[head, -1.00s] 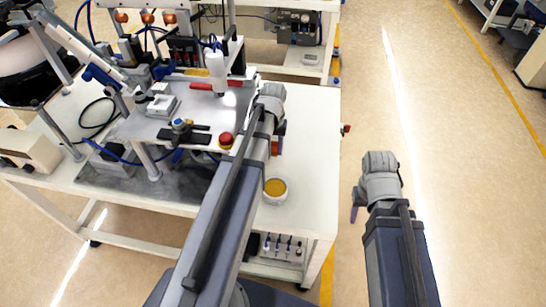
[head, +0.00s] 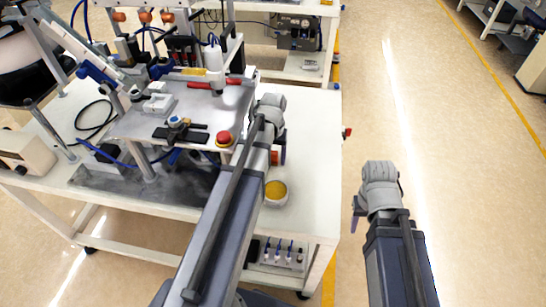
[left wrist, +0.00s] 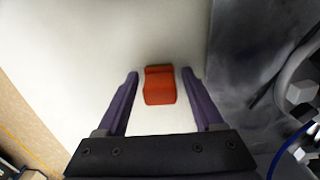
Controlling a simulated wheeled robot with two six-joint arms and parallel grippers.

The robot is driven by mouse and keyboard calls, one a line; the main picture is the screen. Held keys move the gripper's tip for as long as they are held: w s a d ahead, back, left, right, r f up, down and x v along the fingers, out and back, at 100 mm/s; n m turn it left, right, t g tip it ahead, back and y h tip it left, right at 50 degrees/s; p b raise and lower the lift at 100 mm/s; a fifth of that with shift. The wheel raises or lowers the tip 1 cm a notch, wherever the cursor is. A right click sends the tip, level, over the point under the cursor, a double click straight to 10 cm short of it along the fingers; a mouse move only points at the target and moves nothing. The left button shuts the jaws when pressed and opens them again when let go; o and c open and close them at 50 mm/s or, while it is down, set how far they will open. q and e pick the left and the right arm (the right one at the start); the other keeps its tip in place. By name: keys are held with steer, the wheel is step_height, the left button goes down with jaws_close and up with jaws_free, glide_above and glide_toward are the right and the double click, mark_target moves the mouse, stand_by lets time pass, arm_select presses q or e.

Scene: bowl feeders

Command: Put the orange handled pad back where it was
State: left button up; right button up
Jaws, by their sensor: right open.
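The orange handled pad (left wrist: 160,86) lies on the white table top in the left wrist view, between the two purple fingers of my left gripper (left wrist: 160,74). A gap shows on each side of it, so the fingers are apart and hold nothing. In the head view only a bit of the orange pad (head: 275,157) shows beside my left wrist. My left gripper (head: 283,152) is mostly hidden by its own arm there. My right gripper (head: 357,213) is off the table's right side, open, with only a purple finger visible.
A round container with yellow contents (head: 276,192) stands near the left gripper on the white table (head: 312,170). A raised metal plate (head: 205,110) with a red button (head: 224,139) and fixtures is to the left. The table's right strip is clear.

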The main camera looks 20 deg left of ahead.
mark_target(273, 152)
stand_by(0.3)
arm_select(q)
step_height(273, 152, up, 12)
steer(key=p, duration=1.2)
steer(key=shift+r, duration=0.2)
steer(key=s+d+m, duration=0.2)
steer(key=s+d, duration=0.2)
steer(key=d, duration=0.3)
steer(key=s+d+m, duration=0.2)
steer(key=s+d, duration=0.2)
steer(key=d, duration=0.3)
steer(key=s+d+m+y, duration=0.1)
steer(key=s+d+m, duration=0.1)
steer(key=s+d, duration=0.3)
steer(key=shift+d+m, duration=0.4)
steer(key=shift+d, duration=0.6)
